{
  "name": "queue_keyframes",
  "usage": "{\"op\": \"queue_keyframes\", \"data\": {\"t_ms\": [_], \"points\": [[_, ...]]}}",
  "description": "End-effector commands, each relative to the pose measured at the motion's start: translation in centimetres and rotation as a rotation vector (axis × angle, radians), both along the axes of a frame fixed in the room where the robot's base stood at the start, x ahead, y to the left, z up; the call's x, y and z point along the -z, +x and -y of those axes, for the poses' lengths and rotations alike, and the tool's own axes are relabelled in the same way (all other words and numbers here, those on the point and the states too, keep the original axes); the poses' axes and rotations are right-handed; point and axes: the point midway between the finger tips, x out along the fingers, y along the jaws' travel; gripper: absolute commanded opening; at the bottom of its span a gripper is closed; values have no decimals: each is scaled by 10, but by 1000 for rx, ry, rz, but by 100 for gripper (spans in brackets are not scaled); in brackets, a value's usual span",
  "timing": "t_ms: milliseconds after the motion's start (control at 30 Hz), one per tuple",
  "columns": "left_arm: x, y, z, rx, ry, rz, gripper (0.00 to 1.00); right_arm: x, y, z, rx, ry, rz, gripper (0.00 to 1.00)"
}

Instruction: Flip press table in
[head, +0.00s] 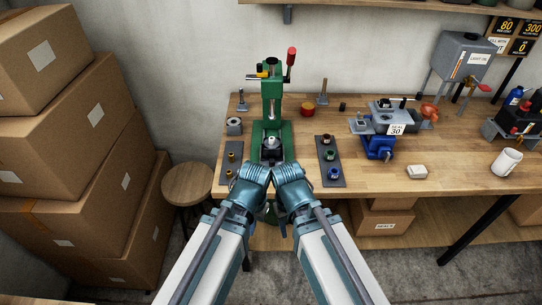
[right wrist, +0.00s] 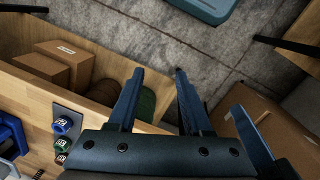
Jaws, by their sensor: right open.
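The green press (head: 272,95) stands upright near the front edge of the wooden bench in the head view, with a red-knobbed lever at its top. Its table area (head: 271,145) holds a grey metal piece low between the press sides. My right gripper (head: 290,176) is just in front of the press at the bench edge. In the right wrist view its two blue fingers (right wrist: 159,72) are apart with nothing between their tips. My left gripper (head: 254,176) is beside it, close to or touching it. Its fingers are hidden in the head view.
Dark mats (head: 328,160) (head: 231,160) with small parts flank the press. A stool (head: 187,184) and stacked boxes (head: 65,120) stand left.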

Motion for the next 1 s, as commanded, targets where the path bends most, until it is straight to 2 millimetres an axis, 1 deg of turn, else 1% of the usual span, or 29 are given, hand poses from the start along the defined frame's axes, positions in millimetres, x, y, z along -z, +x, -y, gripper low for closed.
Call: {"op": "queue_keyframes", "data": {"t_ms": [33, 167, 200, 267, 367, 400, 467, 500, 600, 700, 833, 1000], "points": [[0, 0, 0, 0, 0, 0, 0, 0, 0, 0, 2, 1, 1, 41], [3, 0, 0, 0, 0, 0, 0, 4, 10, -3, 71, 41, 41, 18], [5, 0, 0, 0, 0, 0, 0, 6, 17, -4, 122, 69, 67, 10], [9, 0, 0, 0, 0, 0, 0, 10, 31, -7, 226, 129, 119, 0], [16, 0, 0, 0, 0, 0, 0, 11, 62, -12, 452, 266, 218, 0], [18, 0, 0, -1, 0, 0, 0, 10, 75, -13, 547, 326, 254, 0], [22, 0, 0, -1, 0, 0, 0, 6, 93, -13, 692, 418, 302, 0], [24, 0, 0, -1, 0, 0, 0, 3, 106, -12, 784, 479, 329, 0], [28, 0, 0, -1, 0, 0, 0, -8, 132, -7, 994, 623, 382, 0], [31, 0, 0, -1, 0, 0, 0, -18, 153, 0, 1161, 744, 415, 0], [34, 0, 0, -1, 0, 0, 0, -29, 169, 8, 1303, 851, 435, 0], [34, 0, 0, -1, 0, 0, 0, -35, 176, 12, 1369, 903, 441, 0]]}}
